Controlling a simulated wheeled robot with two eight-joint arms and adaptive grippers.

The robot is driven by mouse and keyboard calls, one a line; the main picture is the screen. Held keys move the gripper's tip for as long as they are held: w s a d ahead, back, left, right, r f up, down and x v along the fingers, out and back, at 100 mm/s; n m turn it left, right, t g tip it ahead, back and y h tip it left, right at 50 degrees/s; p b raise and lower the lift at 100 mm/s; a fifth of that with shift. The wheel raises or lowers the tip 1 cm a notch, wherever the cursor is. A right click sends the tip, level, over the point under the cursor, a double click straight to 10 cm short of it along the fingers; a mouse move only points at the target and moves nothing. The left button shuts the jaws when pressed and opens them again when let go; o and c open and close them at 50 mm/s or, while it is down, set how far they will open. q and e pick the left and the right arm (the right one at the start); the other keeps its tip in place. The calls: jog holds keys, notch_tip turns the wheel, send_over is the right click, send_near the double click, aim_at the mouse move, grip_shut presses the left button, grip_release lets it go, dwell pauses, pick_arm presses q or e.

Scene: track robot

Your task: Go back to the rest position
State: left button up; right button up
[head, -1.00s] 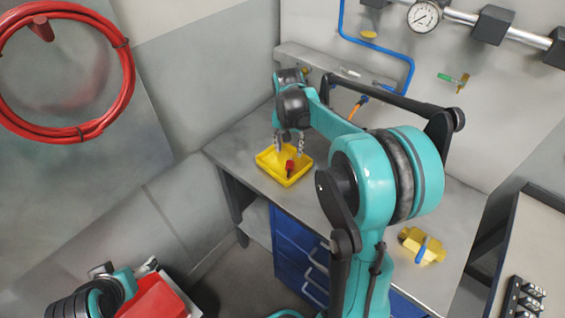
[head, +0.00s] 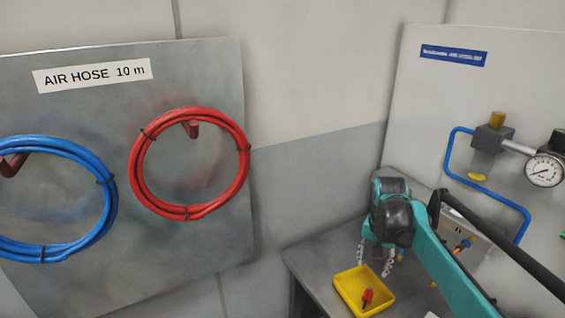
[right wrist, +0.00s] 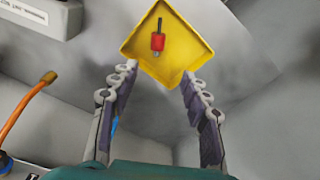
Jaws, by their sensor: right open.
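My right gripper (head: 375,262) is open and empty above the near side of the workbench (head: 318,262). A yellow tray (head: 382,305) sits on the bench just below and in front of its fingers. A small red part with a dark tip (head: 367,297) lies in the tray. In the right wrist view the open fingers (right wrist: 158,105) point toward the tray (right wrist: 180,72), and the red part (right wrist: 158,42) lies inside it, apart from the fingers. My left gripper is out of the head view.
A red hose coil (head: 244,165) and a blue hose coil (head: 108,205) hang on the grey board at left. A pressure gauge (head: 543,170) and blue pipe (head: 487,193) are on the wall behind the bench.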

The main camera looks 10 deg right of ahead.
jog(key=s+a+f+n+t, duration=0.2)
jog(key=s+a+n+t, duration=0.1)
jog(key=s+a, duration=0.4)
jog(key=s+a+f+n+t, duration=0.2)
jog(key=s+a+n, duration=0.3)
jog(key=s, duration=0.5)
jog(key=shift+s+a+f+n+t+y, duration=0.25)
jog(key=shift+s+a+n+t+y, duration=0.25)
jog(key=shift+a, duration=0.45)
jog(key=shift+w, duration=0.15)
